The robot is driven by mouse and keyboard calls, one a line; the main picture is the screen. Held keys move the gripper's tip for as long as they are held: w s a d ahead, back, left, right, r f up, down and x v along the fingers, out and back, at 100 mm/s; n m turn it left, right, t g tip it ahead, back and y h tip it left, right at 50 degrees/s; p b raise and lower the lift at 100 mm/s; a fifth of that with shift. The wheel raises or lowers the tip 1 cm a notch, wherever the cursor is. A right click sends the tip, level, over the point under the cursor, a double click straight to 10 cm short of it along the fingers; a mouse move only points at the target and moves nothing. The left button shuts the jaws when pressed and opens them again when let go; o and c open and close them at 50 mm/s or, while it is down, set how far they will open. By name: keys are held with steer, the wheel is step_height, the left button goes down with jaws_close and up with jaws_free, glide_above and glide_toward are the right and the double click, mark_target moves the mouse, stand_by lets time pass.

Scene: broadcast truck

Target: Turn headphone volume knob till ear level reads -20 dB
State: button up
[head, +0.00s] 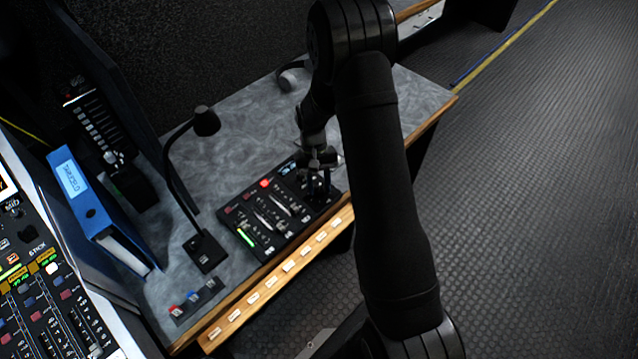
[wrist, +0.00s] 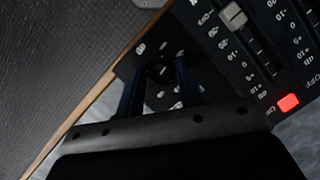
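The black control panel (head: 262,232) lies on the grey desk, with faders and a lit red button (head: 264,183). My gripper (head: 322,188) points down over the panel's right end and hides part of it in the head view. In the wrist view, a dark round knob (wrist: 160,72) with white marks around it shows between the two fingers of my gripper (wrist: 158,68). The fingers stand apart, one on each side, with a visible gap; contact with the knob does not show. A small bluish display (head: 288,168) is on the panel's upper edge; its reading is too small to tell.
A gooseneck microphone (head: 206,122) stands left of the panel. A blue binder (head: 98,212), a mixing console (head: 50,300) and a small button box (head: 197,298) are farther left. Headphones (head: 290,76) lie at the back. A wooden edge strip (head: 280,276) runs along the desk's front.

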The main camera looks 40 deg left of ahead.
jaws_close()
steer(key=shift+m, duration=0.3)
steer(key=m+y, duration=0.1)
steer(key=m, duration=0.1)
steer(key=m+g, duration=0.1)
steer(key=m, duration=0.2)
steer(key=shift+w+d+g+y, duration=0.1)
steer(key=shift+w+g+y, duration=0.1)
steer(key=shift+g+y, duration=0.15)
steer(key=m+y, duration=0.1)
steer(key=m, duration=0.2)
steer(key=m+y, duration=0.1)
steer(key=m, duration=0.2)
steer(key=shift+d+g, duration=0.1)
steer(key=shift+g, duration=0.15)
steer(key=shift+o, duration=1.6)
jaws_free()
